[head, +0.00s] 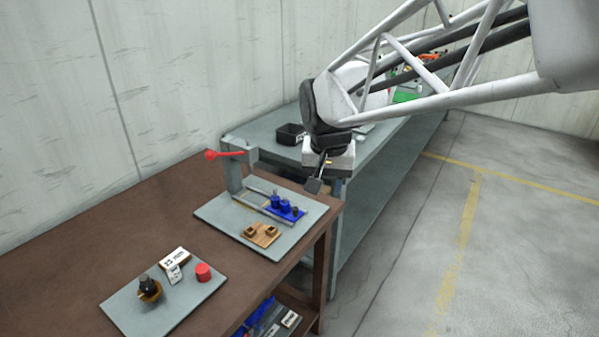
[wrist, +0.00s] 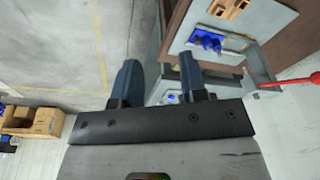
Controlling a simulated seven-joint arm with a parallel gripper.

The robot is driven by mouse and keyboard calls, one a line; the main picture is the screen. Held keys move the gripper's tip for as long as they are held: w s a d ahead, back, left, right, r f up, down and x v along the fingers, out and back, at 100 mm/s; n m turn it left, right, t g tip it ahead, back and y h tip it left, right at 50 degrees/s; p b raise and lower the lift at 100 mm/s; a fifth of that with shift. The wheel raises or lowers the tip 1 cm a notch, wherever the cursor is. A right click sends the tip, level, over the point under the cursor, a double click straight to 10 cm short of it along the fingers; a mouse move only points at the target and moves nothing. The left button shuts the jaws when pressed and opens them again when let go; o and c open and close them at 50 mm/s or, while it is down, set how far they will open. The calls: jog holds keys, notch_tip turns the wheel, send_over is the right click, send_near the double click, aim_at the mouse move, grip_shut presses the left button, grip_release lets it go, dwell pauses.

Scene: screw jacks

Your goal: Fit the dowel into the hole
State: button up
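My gripper (head: 315,184) hangs above and beyond the right edge of the grey plate (head: 219,212) on the brown table. In the wrist view its two fingers (wrist: 160,76) are apart with nothing between them. A blue holder with several upright blue and dark pegs (head: 285,206) sits on the plate; it also shows in the wrist view (wrist: 206,41). A wooden block with two raised square parts (head: 261,234) lies in front of it, and part of it shows in the wrist view (wrist: 229,8). I cannot tell which peg is the dowel, and no hole is clear.
A red-handled lever (head: 222,154) on a grey upright stands at the plate's back. A second plate (head: 130,310) holds a dark-topped brown piece (head: 149,288), white boxes (head: 174,263) and a red cylinder (head: 203,272). A grey bench with a black bin (head: 290,134) stands behind.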

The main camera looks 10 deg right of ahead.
jog(key=s+d+f+n, duration=0.1)
jog(key=s, duration=0.8)
jog(key=s+d+f+n, duration=0.1)
jog(key=s+f+n, duration=0.1)
jog(key=s, duration=0.8)
jog(key=shift+s+d+f+t, duration=0.2)
jog(key=shift+f+t, duration=0.05)
jog(key=shift+t, duration=0.05)
